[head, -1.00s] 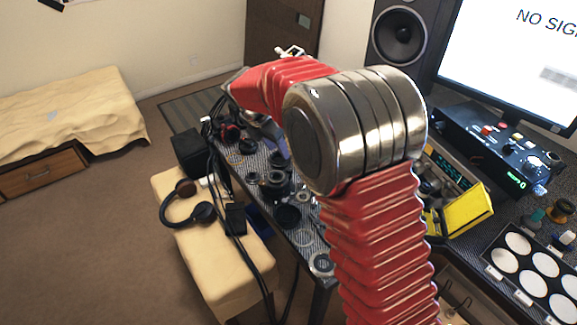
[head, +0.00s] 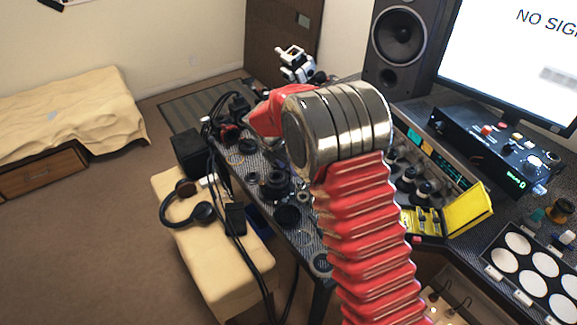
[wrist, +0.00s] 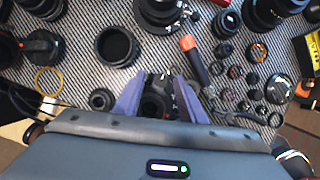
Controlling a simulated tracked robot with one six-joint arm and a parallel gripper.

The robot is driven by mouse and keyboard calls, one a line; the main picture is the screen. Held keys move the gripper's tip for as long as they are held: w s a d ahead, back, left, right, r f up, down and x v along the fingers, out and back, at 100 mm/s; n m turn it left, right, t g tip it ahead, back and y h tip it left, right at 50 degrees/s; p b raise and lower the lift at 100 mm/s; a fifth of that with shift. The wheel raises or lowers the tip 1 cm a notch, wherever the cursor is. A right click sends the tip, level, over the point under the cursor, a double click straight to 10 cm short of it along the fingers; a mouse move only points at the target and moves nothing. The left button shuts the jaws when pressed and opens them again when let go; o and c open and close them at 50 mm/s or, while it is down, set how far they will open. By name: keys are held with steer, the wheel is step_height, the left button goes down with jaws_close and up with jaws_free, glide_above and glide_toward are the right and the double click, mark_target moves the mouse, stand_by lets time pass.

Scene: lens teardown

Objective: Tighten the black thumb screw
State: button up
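In the wrist view my gripper (wrist: 160,82) has its two purple fingers spread apart, over the patterned table (wrist: 75,65). A dark cylindrical part (wrist: 157,104) shows between the fingers; I cannot tell whether they touch it. I cannot pick out the black thumb screw with certainty among several small black parts. In the head view my red-sleeved arm reaches over the table, and my gripper is hidden behind it.
A black ring (wrist: 117,46) and an orange-tipped dark tool (wrist: 194,60) lie near the fingers. Several small round parts lie to the right.

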jaws_close()
steer(key=shift+d, duration=0.1)
stand_by(0.5)
steer(key=shift+a+m, duration=0.2)
steer(key=shift+m, duration=0.1)
steer(key=shift+w+a+m+g+h, duration=0.15)
steer(key=shift+m+g+h, duration=0.2)
steer(key=shift+m, duration=0.85)
steer(key=m, duration=0.2)
steer(key=m+g, duration=0.1)
steer(key=m, duration=0.1)
steer(key=m+g, duration=0.1)
steer(key=m, duration=0.1)
steer(key=shift+w+a+r+h, duration=0.1)
steer(key=shift+w+h, duration=0.25)
steer(key=shift+m, duration=0.3)
